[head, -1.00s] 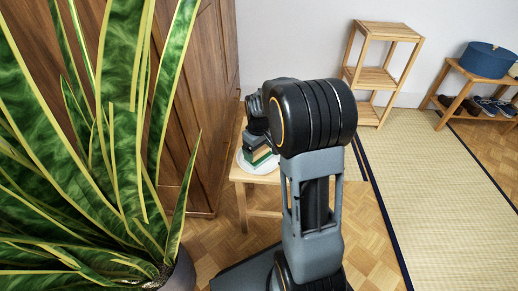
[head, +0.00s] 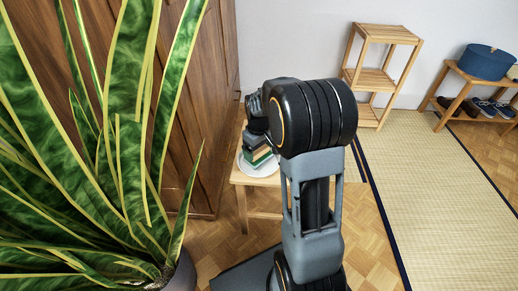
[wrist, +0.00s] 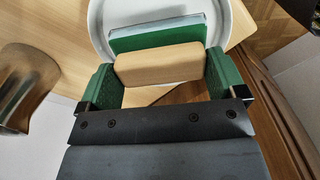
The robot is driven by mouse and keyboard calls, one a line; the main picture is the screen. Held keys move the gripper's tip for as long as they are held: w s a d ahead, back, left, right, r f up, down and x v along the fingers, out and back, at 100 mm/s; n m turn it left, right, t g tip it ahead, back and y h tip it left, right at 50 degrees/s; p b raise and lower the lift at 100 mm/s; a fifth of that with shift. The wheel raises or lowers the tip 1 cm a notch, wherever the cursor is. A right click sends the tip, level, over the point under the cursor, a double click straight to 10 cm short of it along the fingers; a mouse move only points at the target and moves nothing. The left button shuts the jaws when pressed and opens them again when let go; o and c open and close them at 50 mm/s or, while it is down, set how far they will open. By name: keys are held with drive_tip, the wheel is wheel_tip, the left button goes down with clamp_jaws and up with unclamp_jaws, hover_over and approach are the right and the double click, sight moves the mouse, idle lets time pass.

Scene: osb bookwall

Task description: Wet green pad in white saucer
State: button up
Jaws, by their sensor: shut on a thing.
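The white saucer (head: 263,170) stands on a small light-wood table beside the wardrobe; its rim (wrist: 234,22) shows in the wrist view. My gripper (wrist: 162,88) has green fingers on either side of a tan block (wrist: 158,63) and is shut on it. A green layer (wrist: 158,37), the green pad, lies right against the far side of the tan block, with a pale blue-grey strip beyond it. In the head view my gripper (head: 259,153) is over the saucer. I cannot tell whether the pad touches the saucer or is wet.
The light-wood table (head: 238,175) has little bare top. A large potted plant (head: 120,150) stands at left, before a brown wardrobe (head: 205,110). A metal object (wrist: 25,85) is left of the saucer. A shelf (head: 375,78) and a low bench (head: 470,85) stand behind.

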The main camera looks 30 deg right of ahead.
sight(259, 150)
drive_tip(key=shift+r+p, duration=1.3)
drive_tip(key=shift+r, duration=0.4)
idle(0.8)
wheel_tip(259, 150, up, 4)
drive_tip(key=p, duration=0.3)
drive_tip(key=shift+p, duration=0.4)
drive_tip(key=shift+f, duration=0.1)
idle(0.3)
